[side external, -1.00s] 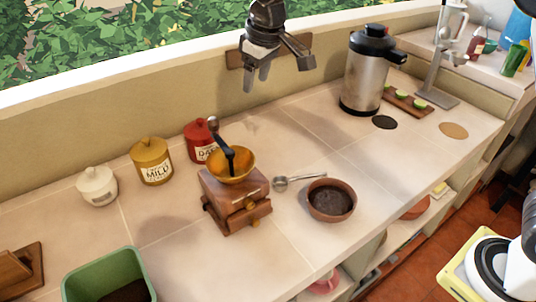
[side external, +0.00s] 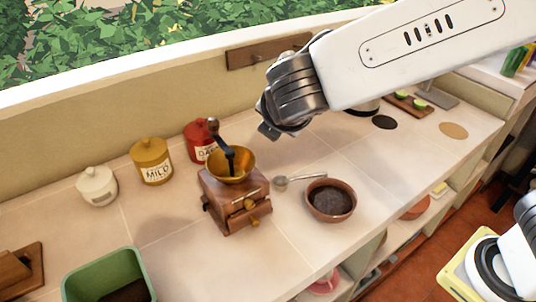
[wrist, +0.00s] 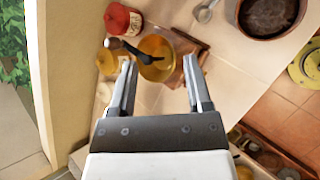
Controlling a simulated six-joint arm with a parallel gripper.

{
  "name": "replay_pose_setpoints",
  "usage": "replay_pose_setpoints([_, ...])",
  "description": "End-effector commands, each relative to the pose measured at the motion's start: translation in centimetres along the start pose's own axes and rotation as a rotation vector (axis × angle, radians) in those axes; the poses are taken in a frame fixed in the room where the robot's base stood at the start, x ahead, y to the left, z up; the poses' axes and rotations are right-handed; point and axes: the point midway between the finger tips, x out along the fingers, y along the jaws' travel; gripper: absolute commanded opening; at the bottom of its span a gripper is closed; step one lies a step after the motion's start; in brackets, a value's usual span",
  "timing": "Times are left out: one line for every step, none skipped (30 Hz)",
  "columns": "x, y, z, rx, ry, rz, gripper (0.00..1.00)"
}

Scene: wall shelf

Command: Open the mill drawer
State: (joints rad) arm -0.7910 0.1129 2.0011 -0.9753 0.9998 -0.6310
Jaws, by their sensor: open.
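The coffee mill (side external: 233,197) is a brown wooden box with a brass bowl (side external: 230,166) and a dark crank (side external: 222,145) on top. It stands on the tiled counter. Its drawer (side external: 248,214), with a brass knob, faces the lower right and looks closed. My gripper (side external: 265,132) is above and to the right of the mill, apart from it; its fingers are mostly hidden in the side view. In the wrist view my gripper (wrist: 158,75) is open and empty, with the brass bowl (wrist: 156,58) between and beyond the fingers. The mill's drawer front is not clear there.
A red jar (side external: 203,139), mustard jar (side external: 152,161) and white jar (side external: 97,185) stand along the wall. A metal scoop (side external: 300,180) and a bowl of dark grounds (side external: 330,200) are right of the mill. A green bin (side external: 105,272) is front left. Counter before the mill is clear.

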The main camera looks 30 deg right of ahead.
Motion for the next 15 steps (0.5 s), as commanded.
replay_pose_setpoints([-0.9, -0.4, -0.5, -0.103, -0.013, 0.052, 0.64])
replay_pose_setpoints([-1.3, -0.6, -0.7, -0.165, -0.023, 0.083, 0.64])
replay_pose_setpoints([-1.9, -0.8, -1.0, -0.244, -0.038, 0.124, 0.64])
replay_pose_setpoints([-2.3, -1.1, -1.2, -0.3, -0.048, 0.152, 0.64])
replay_pose_setpoints([-2.7, -1.2, -1.5, -0.355, -0.058, 0.181, 0.64])
replay_pose_setpoints([-3.1, -1.4, -1.7, -0.416, -0.071, 0.213, 0.64])
replay_pose_setpoints([-3.5, -1.6, -1.9, -0.461, -0.08, 0.238, 0.64])
replay_pose_setpoints([-3.8, -1.6, -2.1, -0.498, -0.088, 0.258, 0.64])
replay_pose_setpoints([-4.1, -1.8, -2.3, -0.545, -0.098, 0.285, 0.64])
replay_pose_setpoints([-4.4, -1.9, -2.5, -0.579, -0.106, 0.303, 0.64])
replay_pose_setpoints([-4.6, -2.0, -2.6, -0.606, -0.112, 0.318, 0.64])
replay_pose_setpoints([-4.9, -2.1, -2.8, -0.644, -0.121, 0.341, 0.64])
replay_pose_setpoints([-5.1, -2.2, -2.9, -0.672, -0.128, 0.357, 0.64])
replay_pose_setpoints([-5.3, -2.4, -3.0, -0.695, -0.134, 0.369, 0.64])
replay_pose_setpoints([-5.6, -2.5, -3.2, -0.727, -0.142, 0.389, 0.64])
